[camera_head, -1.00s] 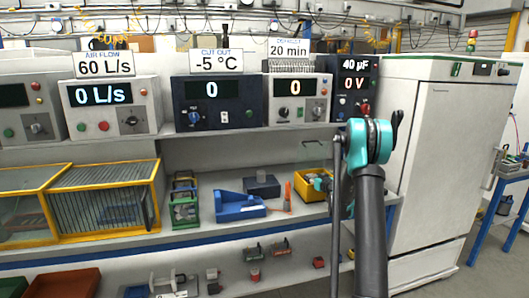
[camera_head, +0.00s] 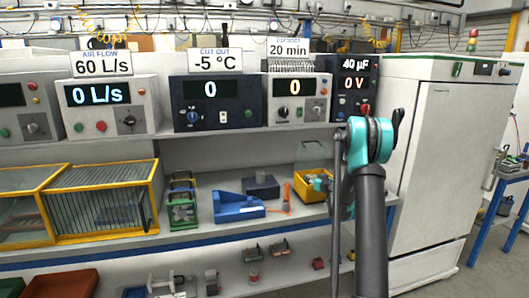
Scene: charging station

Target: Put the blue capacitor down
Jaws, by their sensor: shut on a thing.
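My arm rises at the right centre, with a teal joint (camera_head: 369,141) at its top. My gripper cannot be made out; the arm may hide it. I cannot pick out the blue capacitor with certainty. A yellow bin (camera_head: 309,194) stands on the shelf just left of my arm, with small blue-grey things in it, too small to identify. A blue holder (camera_head: 238,208) lies on the same shelf, further left. A dark blue block (camera_head: 261,186) sits behind it.
The instrument with the 40 µF display (camera_head: 355,82) stands behind my arm. A white cabinet (camera_head: 440,160) is close on the right. A green rack (camera_head: 182,208) and yellow-framed cages (camera_head: 105,200) stand on the left. The shelf (camera_head: 217,179) has some bare room behind the blue holder.

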